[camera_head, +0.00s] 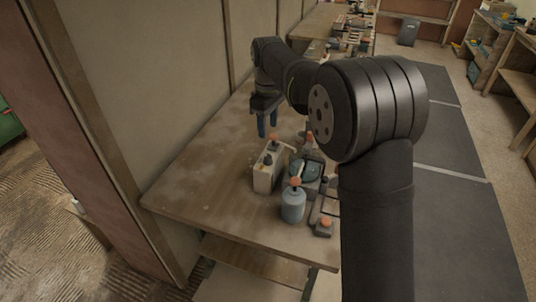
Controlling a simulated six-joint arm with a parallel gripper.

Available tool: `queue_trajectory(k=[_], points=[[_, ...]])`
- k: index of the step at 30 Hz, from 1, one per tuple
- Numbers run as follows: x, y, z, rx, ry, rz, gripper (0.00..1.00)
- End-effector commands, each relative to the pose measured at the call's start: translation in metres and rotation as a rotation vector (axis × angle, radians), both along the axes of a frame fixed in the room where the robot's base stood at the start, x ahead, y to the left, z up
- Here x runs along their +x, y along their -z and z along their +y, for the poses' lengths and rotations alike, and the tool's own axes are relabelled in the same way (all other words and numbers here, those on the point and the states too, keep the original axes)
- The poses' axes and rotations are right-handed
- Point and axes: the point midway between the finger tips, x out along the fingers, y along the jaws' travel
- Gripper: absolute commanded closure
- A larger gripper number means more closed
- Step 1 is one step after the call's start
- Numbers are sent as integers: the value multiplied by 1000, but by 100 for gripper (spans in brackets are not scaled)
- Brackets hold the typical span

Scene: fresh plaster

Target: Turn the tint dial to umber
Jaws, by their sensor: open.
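A pale box (265,176) stands on the wooden bench, with a small dark knob (267,159) on it. The knob may be the tint dial, but its markings are too small to read, and I cannot tell its setting. My gripper (267,125) points down above the bench, just behind the box and apart from it. Its bluish fingers are open, and I see nothing between them.
A blue-grey bottle (292,205) with an orange top stands in front of the box. A teal round item (306,172) and an orange-tipped tool (323,228) lie to the right, partly behind my arm. The bench's left side (205,175) is clear.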

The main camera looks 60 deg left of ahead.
Motion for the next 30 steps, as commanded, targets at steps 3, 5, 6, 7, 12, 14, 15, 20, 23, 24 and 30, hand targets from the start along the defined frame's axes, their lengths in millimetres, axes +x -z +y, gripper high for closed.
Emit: queue_trajectory(k=[3, 5, 6, 7, 12, 14, 15, 20, 23, 24, 30], points=[[0, 28, -1, -4, 0, 0, 53], [0, 42, -1, -3, 1, 1, 53], [0, 50, -1, -4, 1, 1, 53], [0, 57, -1, -3, 1, 1, 53], [0, 89, -1, -1, 1, 0, 53], [0, 98, -1, -1, 1, 0, 53], [0, 104, -1, -1, 1, 0, 53], [0, 116, 0, 1, 1, 0, 53], [0, 119, 0, 1, 1, 0, 53], [0, 119, 0, 1, 1, 0, 53], [0, 119, 0, 1, 1, 0, 55]])
